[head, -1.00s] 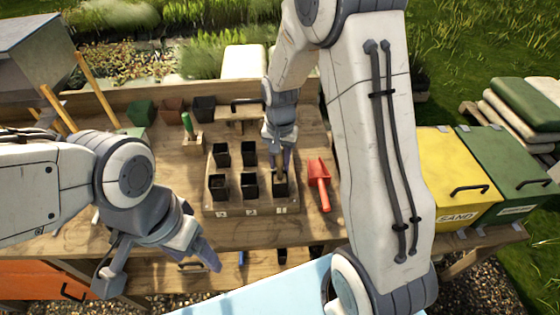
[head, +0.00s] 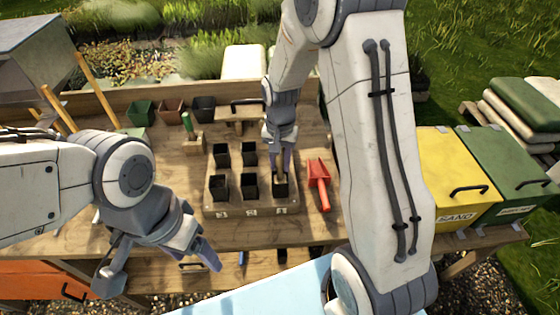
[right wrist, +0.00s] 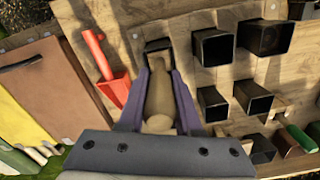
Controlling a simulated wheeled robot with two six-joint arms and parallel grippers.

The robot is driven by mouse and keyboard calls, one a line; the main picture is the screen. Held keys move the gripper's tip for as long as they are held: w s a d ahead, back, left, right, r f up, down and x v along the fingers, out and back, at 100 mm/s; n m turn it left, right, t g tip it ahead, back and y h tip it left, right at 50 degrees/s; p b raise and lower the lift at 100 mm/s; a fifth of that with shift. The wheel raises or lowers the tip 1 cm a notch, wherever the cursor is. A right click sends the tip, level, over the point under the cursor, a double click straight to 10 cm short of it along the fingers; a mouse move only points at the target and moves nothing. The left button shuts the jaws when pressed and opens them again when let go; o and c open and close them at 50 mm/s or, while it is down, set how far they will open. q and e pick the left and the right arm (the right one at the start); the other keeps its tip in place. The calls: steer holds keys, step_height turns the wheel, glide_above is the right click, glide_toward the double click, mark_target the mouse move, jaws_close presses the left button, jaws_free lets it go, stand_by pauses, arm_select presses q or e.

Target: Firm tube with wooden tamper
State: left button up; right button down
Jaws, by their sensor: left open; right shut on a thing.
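My right gripper (head: 281,165) is shut on the wooden tamper (right wrist: 159,98), a pale turned wooden piece. The tamper's lower end is at the front-right black tube (head: 281,187), which also shows in the right wrist view (right wrist: 157,45). Whether the tamper touches the bottom or any filling is hidden. Several square black tubes stand in the wooden tray (head: 236,213), whose front edge carries number labels. My left gripper (head: 210,262) is open and empty, in front of the bench at the left.
A red scoop (head: 318,184) lies just right of the tray. Yellow sand bin (head: 458,178) and green bin (head: 508,165) are at the right. The bench left of the tray is mostly clear.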

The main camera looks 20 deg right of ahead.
steer(key=shift+r+p, duration=4.3)
steer(key=shift+r, duration=1.1)
